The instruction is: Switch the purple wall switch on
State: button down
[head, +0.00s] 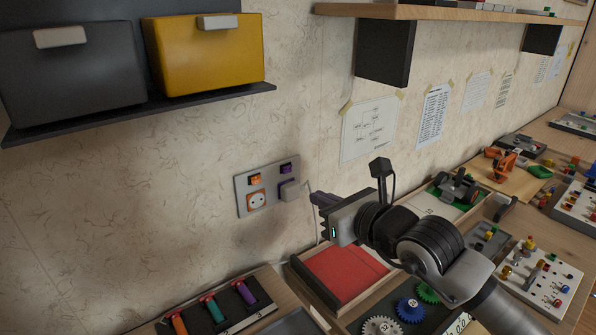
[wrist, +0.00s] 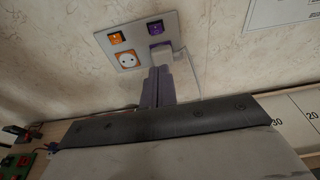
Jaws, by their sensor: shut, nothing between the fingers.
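The purple wall switch (head: 286,168) is at the upper right of a grey wall plate (head: 241,190). It also shows in the wrist view (wrist: 156,28), above a pale plug (wrist: 161,55) that sits in the lower right socket. My gripper (head: 316,199) is shut and empty, pointing at the wall from the right of the plate. In the wrist view its fingers (wrist: 157,72) overlap the area just below the plug, and the purple switch is beyond them. Whether the fingers touch the plug or plate is unclear. The switch's rocker position is too small to tell.
An orange switch (head: 255,180) sits left of the purple one, above an orange-framed socket (head: 257,201). A cord runs from the plug. A shelf with a yellow bin (head: 205,55) hangs above left. Trays with tools (head: 209,308) and gears (head: 410,309) lie below.

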aim_at(287, 172)
jog(key=w+a+p, duration=0.1)
jog(key=w, duration=0.1)
jog(key=w+a+p, duration=0.1)
jog(key=w+a, duration=0.1)
jog(key=w+a+r+p, duration=0.1)
jog(key=w, duration=0.1)
jog(key=shift+w+a+r, duration=0.1)
jog(key=shift+a, duration=0.15)
jog(key=shift+w, duration=0.1)
